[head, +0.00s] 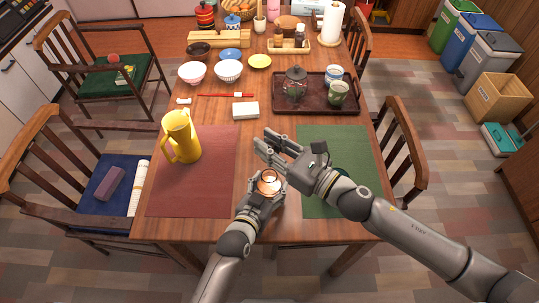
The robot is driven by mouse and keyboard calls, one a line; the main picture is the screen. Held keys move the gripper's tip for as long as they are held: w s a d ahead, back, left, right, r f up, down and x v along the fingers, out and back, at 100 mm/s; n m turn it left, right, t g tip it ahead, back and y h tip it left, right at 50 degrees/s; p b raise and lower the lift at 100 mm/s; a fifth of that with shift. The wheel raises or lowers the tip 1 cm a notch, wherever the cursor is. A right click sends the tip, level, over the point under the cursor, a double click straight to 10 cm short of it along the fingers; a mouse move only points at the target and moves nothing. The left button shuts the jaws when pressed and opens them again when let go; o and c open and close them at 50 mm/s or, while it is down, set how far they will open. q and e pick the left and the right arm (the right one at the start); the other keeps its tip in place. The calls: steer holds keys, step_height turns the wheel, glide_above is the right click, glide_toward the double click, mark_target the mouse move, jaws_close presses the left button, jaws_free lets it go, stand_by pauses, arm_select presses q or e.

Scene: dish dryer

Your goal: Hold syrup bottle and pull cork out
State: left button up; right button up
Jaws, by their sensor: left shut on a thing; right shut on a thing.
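The syrup bottle (268,184), amber-brown and seen from above, is upright at the middle of the table's near part. My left gripper (266,190) comes from below and is shut around it. My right gripper (266,148) is just beyond and above the bottle in the picture, its fingers pointing left. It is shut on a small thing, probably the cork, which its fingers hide. I cannot tell from this view whether the cork touches the bottle neck.
A yellow pitcher (182,138) stands on the red placemat (190,195) to the left. A green placemat (345,150) lies right. A white block (246,110) and bowls (229,70) stand farther back.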

steer(key=shift+r, duration=0.6)
arm_select(q)
steer(key=o, duration=1.5)
steer(key=shift+c, duration=0.2)
steer(key=v, duration=1.2)
steer(key=shift+a, duration=0.1)
